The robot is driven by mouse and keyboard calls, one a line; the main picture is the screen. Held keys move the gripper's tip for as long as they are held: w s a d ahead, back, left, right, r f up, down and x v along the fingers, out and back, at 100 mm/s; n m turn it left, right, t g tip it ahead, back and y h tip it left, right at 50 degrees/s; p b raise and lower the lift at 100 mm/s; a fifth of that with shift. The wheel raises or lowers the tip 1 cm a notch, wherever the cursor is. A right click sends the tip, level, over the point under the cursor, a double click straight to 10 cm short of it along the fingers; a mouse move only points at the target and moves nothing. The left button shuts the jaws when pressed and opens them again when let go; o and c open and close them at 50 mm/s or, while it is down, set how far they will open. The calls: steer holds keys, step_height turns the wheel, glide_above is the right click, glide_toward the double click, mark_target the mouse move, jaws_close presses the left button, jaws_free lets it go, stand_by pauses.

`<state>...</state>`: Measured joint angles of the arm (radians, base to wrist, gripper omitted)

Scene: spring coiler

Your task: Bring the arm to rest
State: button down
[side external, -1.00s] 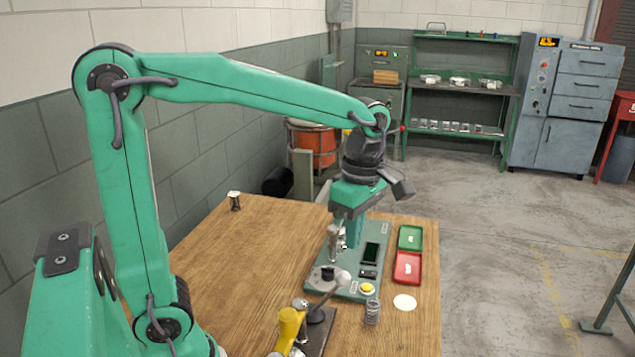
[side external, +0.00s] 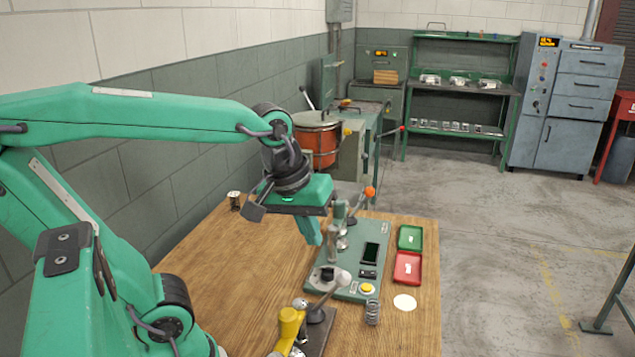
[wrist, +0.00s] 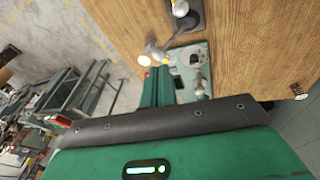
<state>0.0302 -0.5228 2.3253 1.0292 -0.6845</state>
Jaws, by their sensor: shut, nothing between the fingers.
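My gripper (side external: 313,241) hangs in the air above the wooden table (side external: 235,275), just left of the green bench device (side external: 375,240). Its fingers are together, pointing down, with nothing between them. In the wrist view my gripper's fingers (wrist: 158,72) reach toward the device base (wrist: 197,62). I cannot tell exactly how high the fingertips are above the table.
A green tray (side external: 410,237) and red tray (side external: 408,268) lie right of the device. A coil spring (side external: 373,312), a white disc (side external: 404,302) and a yellow-handled tool (side external: 290,325) are near the front. A small metal part (side external: 234,200) stands at the back left.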

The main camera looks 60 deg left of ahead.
steer(key=s+m, duration=0.1)
steer(key=m, duration=0.1)
steer(key=s+m+t, duration=0.1)
steer(key=m, duration=0.2)
steer(key=s+f+m+t, duration=0.1)
steer(key=m, duration=0.1)
steer(key=shift+a, duration=0.4)
stand_by(0.7)
